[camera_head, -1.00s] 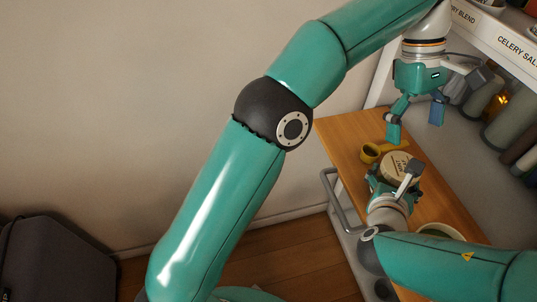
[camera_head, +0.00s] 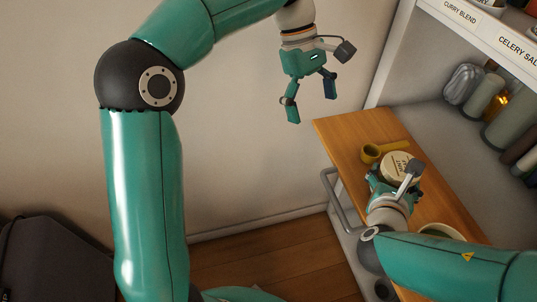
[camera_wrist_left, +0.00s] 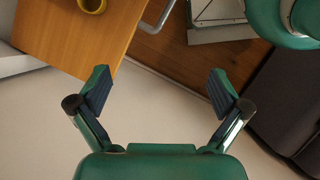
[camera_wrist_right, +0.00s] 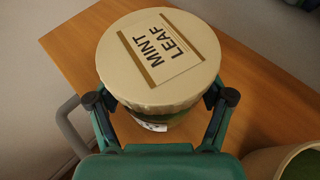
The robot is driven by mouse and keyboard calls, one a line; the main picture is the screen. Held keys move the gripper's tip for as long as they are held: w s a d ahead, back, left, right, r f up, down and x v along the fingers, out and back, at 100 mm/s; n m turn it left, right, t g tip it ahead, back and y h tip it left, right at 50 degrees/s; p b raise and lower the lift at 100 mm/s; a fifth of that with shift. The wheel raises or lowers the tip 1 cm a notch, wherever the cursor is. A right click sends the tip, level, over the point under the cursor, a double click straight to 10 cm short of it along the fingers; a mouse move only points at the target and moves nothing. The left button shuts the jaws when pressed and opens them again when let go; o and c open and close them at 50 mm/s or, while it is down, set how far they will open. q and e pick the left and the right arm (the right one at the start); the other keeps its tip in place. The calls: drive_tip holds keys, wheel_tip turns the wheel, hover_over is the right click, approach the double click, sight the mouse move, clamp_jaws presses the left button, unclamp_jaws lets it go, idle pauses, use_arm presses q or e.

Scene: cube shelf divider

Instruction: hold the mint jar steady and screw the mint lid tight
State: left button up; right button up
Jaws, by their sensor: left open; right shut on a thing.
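The mint jar (camera_wrist_right: 155,125) stands on the wooden board, with little of its body showing under the lid. The round beige mint lid (camera_wrist_right: 160,62), labelled "MINT LEAF", sits on top of the jar; the lid also shows in the head view (camera_head: 399,166). I cannot tell how tight it is. My right gripper (camera_wrist_right: 160,108) is shut on the jar, its fingers on either side below the lid. My left gripper (camera_head: 311,108) is open and empty, in the air to the left of the board and away from the jar; its spread fingers show in the left wrist view (camera_wrist_left: 160,92).
An open container with green contents (camera_wrist_right: 290,162) stands near the jar. A grey rail (camera_head: 335,200) runs along the board's side. A shelf (camera_head: 465,25) with labels rises at the right.

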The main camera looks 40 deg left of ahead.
use_arm(q)
drive_tip(key=s+a+f+m, duration=0.2)
drive_tip(key=s+a+f, duration=0.1)
drive_tip(key=s+f, duration=0.6)
drive_tip(key=shift+s+a+f+g, duration=0.3)
drive_tip(key=shift+f+g, duration=0.1)
drive_tip(key=shift+f, duration=0.15)
drive_tip(key=shift+c, duration=0.5)
